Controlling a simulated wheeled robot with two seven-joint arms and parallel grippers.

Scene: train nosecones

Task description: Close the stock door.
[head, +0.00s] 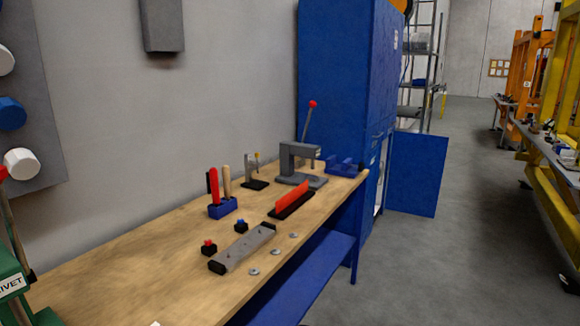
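A tall blue cabinet (340,70) stands against the wall beyond the workbench. A flat blue door panel (415,174) stands out to the right from the lower part of the cabinet, over the floor. It looks like the stock door, and it is open. A light gap (381,170) shows between the cabinet front and the panel. The cabinet's inside is mostly hidden from this angle. Neither of my grippers is in view.
A wooden workbench (120,270) with an arbor press (298,165), hand tools and small parts fills the left and middle. Grey floor (430,270) is clear to the right. A shelf rack (418,70) stands behind the cabinet, and yellow and orange frames (555,100) line the far right.

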